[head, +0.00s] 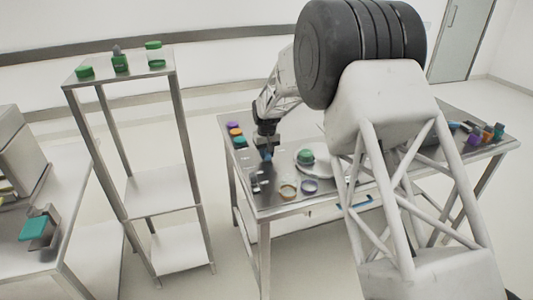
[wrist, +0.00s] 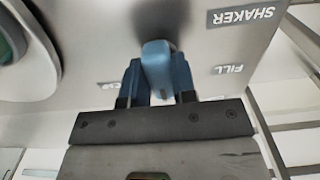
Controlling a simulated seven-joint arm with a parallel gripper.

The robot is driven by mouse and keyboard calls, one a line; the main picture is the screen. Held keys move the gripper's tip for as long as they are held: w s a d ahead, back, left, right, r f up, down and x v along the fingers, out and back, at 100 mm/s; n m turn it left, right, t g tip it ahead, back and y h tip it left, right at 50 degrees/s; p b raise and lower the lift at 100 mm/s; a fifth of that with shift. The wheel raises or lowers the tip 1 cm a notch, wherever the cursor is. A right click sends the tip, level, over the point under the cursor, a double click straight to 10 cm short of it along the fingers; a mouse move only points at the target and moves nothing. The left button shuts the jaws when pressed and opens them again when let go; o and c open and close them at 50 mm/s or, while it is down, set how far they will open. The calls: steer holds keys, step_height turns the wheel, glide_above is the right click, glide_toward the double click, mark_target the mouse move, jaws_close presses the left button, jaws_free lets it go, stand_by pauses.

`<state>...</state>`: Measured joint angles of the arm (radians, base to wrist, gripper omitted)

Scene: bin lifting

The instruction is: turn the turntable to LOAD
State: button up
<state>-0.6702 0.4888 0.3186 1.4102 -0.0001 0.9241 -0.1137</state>
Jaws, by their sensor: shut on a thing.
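The turntable looks like a pale round plate (head: 325,170) on the table, partly hidden behind my arm, with a green-lidded item (head: 305,156) at its left side. Part of a pale round shape with a dark green centre (wrist: 45,62) shows at the left of the wrist view. My gripper (head: 267,154) is low over the table, left of the turntable. In the wrist view its blue fingers (wrist: 158,80) are shut on a blue-grey handle (wrist: 156,55). I cannot tell what the handle joins to. No LOAD mark is readable.
The table has FILL (wrist: 228,69) and SHAKER (wrist: 242,17) labels. Coloured items (head: 236,133) stand at its back left, and two rings (head: 289,191) lie near its front edge. A metal shelf (head: 120,66) with green containers stands left. More small items (head: 474,139) are at the right end.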

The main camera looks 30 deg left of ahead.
steer(key=o, duration=0.9)
steer(key=shift+r, duration=0.1)
steer(key=shift+r, duration=3.8)
